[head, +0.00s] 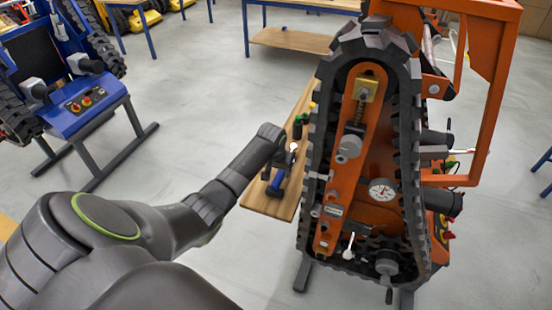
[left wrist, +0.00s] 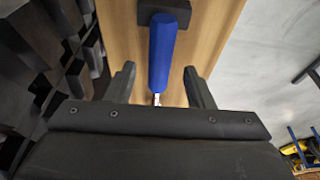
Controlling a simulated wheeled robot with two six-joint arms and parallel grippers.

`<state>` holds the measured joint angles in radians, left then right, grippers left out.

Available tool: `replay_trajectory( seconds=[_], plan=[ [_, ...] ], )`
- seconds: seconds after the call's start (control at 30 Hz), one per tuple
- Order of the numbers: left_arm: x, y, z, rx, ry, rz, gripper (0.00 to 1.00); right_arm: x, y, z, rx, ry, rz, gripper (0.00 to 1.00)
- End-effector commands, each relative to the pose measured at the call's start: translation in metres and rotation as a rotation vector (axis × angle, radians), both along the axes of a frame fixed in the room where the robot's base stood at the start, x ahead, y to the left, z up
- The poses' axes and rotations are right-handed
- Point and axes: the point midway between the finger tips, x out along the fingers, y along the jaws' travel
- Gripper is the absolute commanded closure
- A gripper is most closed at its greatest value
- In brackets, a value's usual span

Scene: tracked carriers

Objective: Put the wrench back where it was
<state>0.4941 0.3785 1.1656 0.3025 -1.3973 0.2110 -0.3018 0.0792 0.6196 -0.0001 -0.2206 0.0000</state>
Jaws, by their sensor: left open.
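My left gripper (head: 279,165) is over the wooden board beside the orange carrier. In the left wrist view the gripper (left wrist: 160,76) is open, with one finger on each side of a blue-handled tool (left wrist: 163,48). A gap shows between each finger and the handle. The tool's upper end meets a black block, and a small shiny metal bit shows at its lower end. The blue tool (head: 276,182) also shows in the head view, partly hidden by my gripper. I cannot tell whether it is the wrench. My right gripper is not in view.
Several tools with green and dark handles (head: 298,124) stand farther back on the wooden board (head: 262,203). The orange tracked carrier (head: 378,215) stands close on the right. A blue carrier (head: 85,110) stands far left.

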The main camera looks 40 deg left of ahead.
Motion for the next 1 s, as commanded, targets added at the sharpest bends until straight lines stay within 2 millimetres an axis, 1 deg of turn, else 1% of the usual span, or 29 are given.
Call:
replay_trajectory(
  seconds=[0.03,0.2,0.4,0.5,0.67,1.0],
  plan=[
    [-0.002,0.000,0.009,0.001,-0.004,-0.001,0.52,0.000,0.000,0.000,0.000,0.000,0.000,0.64],
    [-0.009,-0.002,0.036,0.002,-0.005,-0.001,0.52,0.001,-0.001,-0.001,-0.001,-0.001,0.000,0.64],
    [-0.017,-0.004,0.063,0.002,-0.004,-0.001,0.52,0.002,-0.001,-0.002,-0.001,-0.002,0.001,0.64],
    [-0.019,-0.005,0.072,0.002,-0.003,0.000,0.52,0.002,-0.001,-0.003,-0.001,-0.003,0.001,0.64],
    [-0.022,-0.005,0.079,0.000,-0.001,0.000,0.52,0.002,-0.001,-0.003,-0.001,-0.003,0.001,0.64],
    [-0.022,-0.006,0.079,0.000,-0.001,0.000,0.52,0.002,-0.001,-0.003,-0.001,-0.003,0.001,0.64]
  ],
)
